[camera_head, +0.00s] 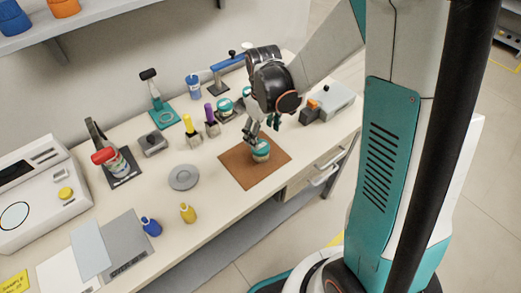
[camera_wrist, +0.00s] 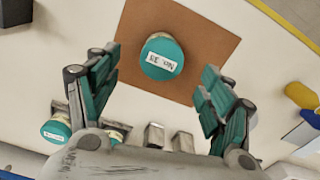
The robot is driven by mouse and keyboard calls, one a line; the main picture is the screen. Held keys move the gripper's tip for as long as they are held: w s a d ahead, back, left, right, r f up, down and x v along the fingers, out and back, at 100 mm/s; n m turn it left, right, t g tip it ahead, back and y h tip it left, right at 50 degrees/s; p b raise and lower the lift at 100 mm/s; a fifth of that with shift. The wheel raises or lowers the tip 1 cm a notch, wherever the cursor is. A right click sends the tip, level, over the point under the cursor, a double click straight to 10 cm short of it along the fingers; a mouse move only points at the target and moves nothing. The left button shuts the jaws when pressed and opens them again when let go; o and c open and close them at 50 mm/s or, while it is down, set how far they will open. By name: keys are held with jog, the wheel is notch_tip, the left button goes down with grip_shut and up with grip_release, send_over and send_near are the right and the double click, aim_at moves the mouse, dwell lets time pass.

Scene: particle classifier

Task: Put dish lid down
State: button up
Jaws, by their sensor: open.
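A teal lid with a white label (camera_wrist: 161,58) lies on the brown mat (camera_wrist: 205,45) in the wrist view, its label upside down to me. In the head view a teal-topped dish (camera_head: 261,150) stands on the brown mat (camera_head: 238,172), near the mat's middle; whether the lid sits on a dish base is hard to tell from above. My gripper (camera_wrist: 158,85) is open, its teal-padded fingers apart on either side of the lid and not touching it in the wrist view. In the head view my gripper (camera_head: 263,131) is just above the dish.
Another teal-topped dish (camera_head: 225,104) stands in a holder behind. A grey round plate (camera_head: 183,177), a yellow bottle (camera_head: 187,213) and a blue bottle (camera_head: 151,227) are left of the mat. A grey box (camera_head: 333,103) stands at the right. The bench front is mostly clear.

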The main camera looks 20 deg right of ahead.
aim_at(261, 147)
jog(key=shift+a+f+b, duration=0.2)
jog(key=shift+f+b, duration=1.15)
jog(key=shift+f, duration=1.65)
jog(key=shift+r, duration=0.1)
jog(key=shift+c, duration=0.3)
jog(key=c, duration=1.1)
